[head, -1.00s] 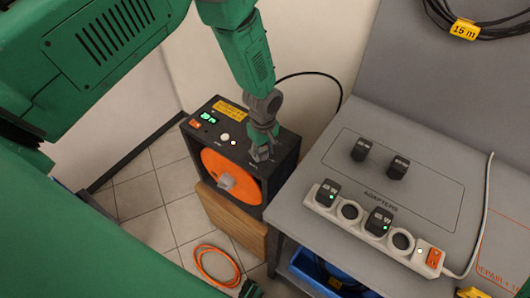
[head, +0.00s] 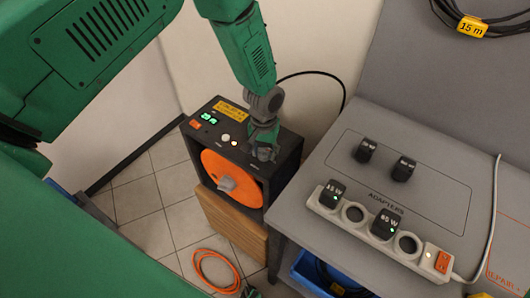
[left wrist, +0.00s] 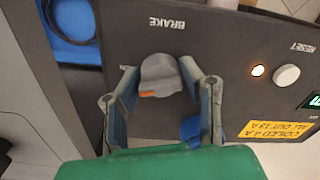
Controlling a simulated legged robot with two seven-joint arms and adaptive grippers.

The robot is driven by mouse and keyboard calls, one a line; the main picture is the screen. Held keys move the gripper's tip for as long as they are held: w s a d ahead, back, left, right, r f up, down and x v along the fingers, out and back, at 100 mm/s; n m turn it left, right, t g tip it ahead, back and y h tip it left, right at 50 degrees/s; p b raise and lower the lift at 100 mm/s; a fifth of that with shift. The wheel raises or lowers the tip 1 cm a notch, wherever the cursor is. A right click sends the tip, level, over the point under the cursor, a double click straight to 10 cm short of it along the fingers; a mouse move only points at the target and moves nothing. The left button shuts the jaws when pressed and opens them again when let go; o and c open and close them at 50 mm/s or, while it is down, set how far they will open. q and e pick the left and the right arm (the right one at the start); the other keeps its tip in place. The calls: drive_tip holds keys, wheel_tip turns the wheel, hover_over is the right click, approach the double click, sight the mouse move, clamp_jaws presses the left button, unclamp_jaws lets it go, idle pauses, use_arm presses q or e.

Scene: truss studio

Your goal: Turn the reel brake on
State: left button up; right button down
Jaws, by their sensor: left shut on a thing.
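The reel unit (head: 285,158) is a dark box with an orange reel (head: 213,165) on its front face. In the left wrist view, the brake knob (left wrist: 160,72) is a grey knob with an orange mark, beside the printed word BRAKE on the panel. My left gripper (head: 264,152) comes down onto the top panel. In the left wrist view, its two fingers (left wrist: 162,90) are shut on the knob from both sides. The knob is mostly hidden by the gripper in the head view.
The panel also has a green display (head: 208,119), a lit orange switch (head: 196,125), a white reset button (left wrist: 287,76) and a yellow label (left wrist: 278,130). A grey table (head: 325,228) with adapters and a power strip (head: 345,228) stands close on the right. Orange cable (head: 203,281) lies on the floor.

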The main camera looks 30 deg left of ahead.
use_arm(q)
drive_tip(key=shift+w+r+m, duration=0.1)
drive_tip(key=shift+w+m, duration=0.1)
drive_tip(key=shift+m, duration=0.65)
drive_tip(key=shift+w+r+m, duration=0.1)
drive_tip(key=shift+w+m, duration=0.05)
drive_tip(key=shift+m, duration=1)
drive_tip(key=o, duration=0.9)
drive_tip(key=shift+o, duration=1.2)
drive_tip(key=shift+f, duration=0.25)
